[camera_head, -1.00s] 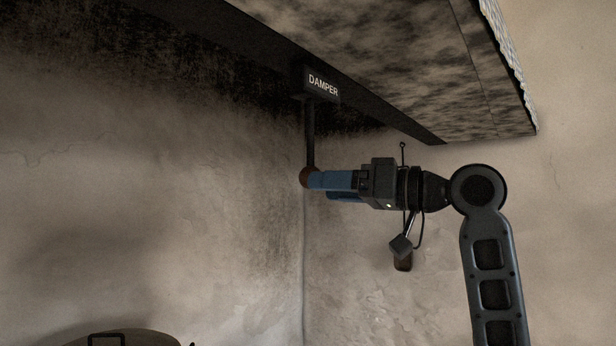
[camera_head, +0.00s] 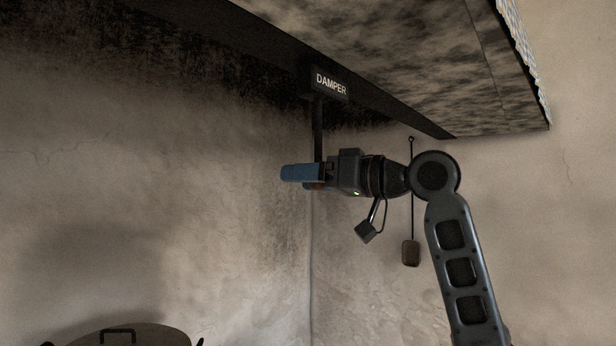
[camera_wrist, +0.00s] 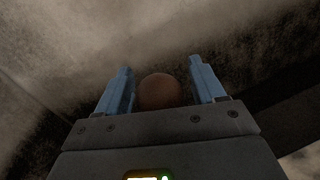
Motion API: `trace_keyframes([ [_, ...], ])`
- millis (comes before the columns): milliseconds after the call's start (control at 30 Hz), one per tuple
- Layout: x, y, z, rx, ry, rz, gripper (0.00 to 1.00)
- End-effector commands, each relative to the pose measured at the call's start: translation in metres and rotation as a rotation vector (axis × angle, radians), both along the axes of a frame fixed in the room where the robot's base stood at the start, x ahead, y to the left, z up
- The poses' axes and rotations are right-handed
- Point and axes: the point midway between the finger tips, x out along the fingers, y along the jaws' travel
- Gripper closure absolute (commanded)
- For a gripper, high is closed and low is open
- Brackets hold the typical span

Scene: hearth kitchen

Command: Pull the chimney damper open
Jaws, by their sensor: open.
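The damper handle is a dark vertical rod (camera_head: 318,130) hanging below a black plate marked DAMPER (camera_head: 331,84) under the hood. Its brown round knob (camera_wrist: 159,92) sits between my two blue fingers in the wrist view, with a visible gap to the right finger and a narrow one to the left. My gripper (camera_head: 300,175) is open around the knob, its fingers pointing left. In the head view the fingers hide most of the knob, and only a bit of brown shows below them.
The sooty hood (camera_head: 400,60) slopes overhead, close above my arm. A brown block on a cord (camera_head: 411,252) hangs behind my arm. A lidded pot (camera_head: 120,335) shows at the bottom left. The wall corner lies behind the handle.

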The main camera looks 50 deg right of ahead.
Motion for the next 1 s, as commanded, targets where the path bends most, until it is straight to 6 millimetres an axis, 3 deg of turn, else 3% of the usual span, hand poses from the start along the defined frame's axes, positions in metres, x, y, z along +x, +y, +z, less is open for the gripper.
trace_keyframes([
  [167,-0.0001,0.0000,-0.0002,0.000,0.000,0.000,0.32],
  [867,-0.0004,0.0000,0.0000,0.000,-0.001,0.000,0.99],
  [1000,-0.0004,0.0000,0.0001,-0.001,-0.001,0.000,1.00],
])
